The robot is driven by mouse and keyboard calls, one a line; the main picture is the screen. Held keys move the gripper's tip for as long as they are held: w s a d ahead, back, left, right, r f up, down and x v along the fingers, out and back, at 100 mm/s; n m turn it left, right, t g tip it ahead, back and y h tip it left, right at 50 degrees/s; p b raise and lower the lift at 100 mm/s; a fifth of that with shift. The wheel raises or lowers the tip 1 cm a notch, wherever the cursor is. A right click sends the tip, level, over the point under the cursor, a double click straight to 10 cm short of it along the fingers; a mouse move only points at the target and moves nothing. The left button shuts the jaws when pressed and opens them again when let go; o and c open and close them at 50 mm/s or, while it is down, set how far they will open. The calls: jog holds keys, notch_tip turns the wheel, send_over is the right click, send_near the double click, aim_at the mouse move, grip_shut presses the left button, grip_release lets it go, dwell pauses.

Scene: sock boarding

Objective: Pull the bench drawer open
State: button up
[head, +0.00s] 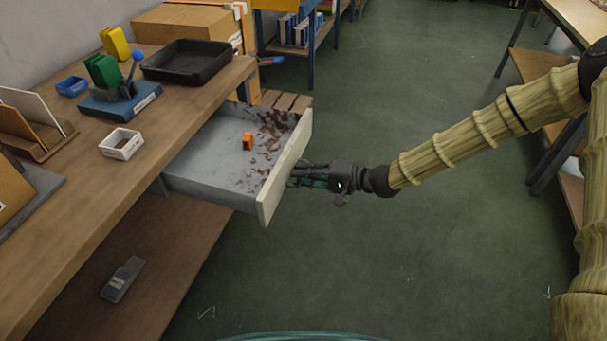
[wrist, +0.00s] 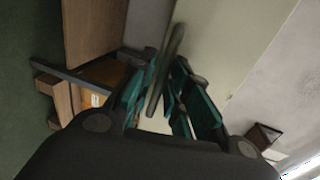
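The bench drawer (head: 287,165) stands well out from under the wooden bench top, its grey inside showing. Its pale front panel also fills the upper middle of the wrist view (wrist: 225,45). The handle, a dark bar (wrist: 172,55), lies between my green-padded fingers in the wrist view. My gripper (head: 297,177) is at the outer face of the drawer front and appears closed around the handle (wrist: 163,80). The handle is hidden behind my fingers in the head view.
A small orange block (head: 248,141) and dark brown patches are inside the drawer. The bench top (head: 165,125) holds a black tray (head: 187,62), a blue fixture (head: 120,99) and a white square frame (head: 121,144). The green floor (head: 370,260) in front is clear.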

grip_shut()
jog(key=shift+a, duration=0.1)
jog(key=x, duration=0.3)
jog(key=shift+r, duration=0.3)
grip_release()
